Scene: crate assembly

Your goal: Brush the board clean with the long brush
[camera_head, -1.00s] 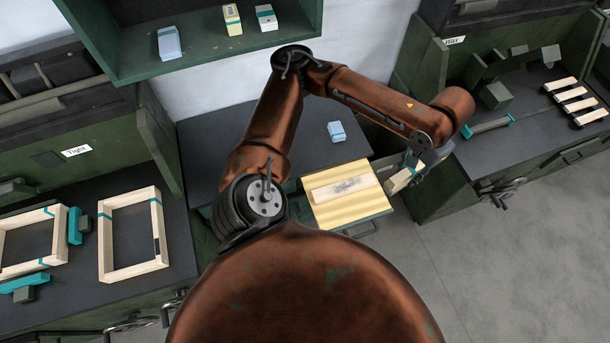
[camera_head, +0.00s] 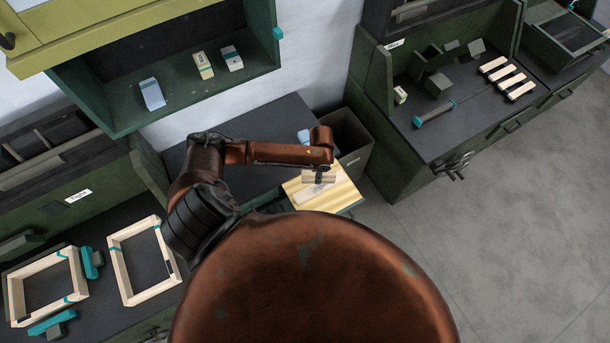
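The pale board (camera_head: 313,195) lies on a yellow slatted surface (camera_head: 345,195) in the middle of the view. My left gripper (camera_head: 319,172) is above the far part of the board, seen from above and small. It appears shut on a beige bar-shaped thing, which I take to be the long brush (camera_head: 332,178), lying crosswise over the board. I cannot tell whether the brush touches the board. The brush and gripper hide part of the board, and any dark marks there cannot be made out. My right gripper is not in view.
A dark bin (camera_head: 358,150) stands just behind and right of the yellow surface. A blue-and-white block (camera_head: 304,136) is close behind my arm. An open green shelf (camera_head: 190,95) holds several small blocks. Wooden frames (camera_head: 140,262) lie on the left bench. Floor at right is clear.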

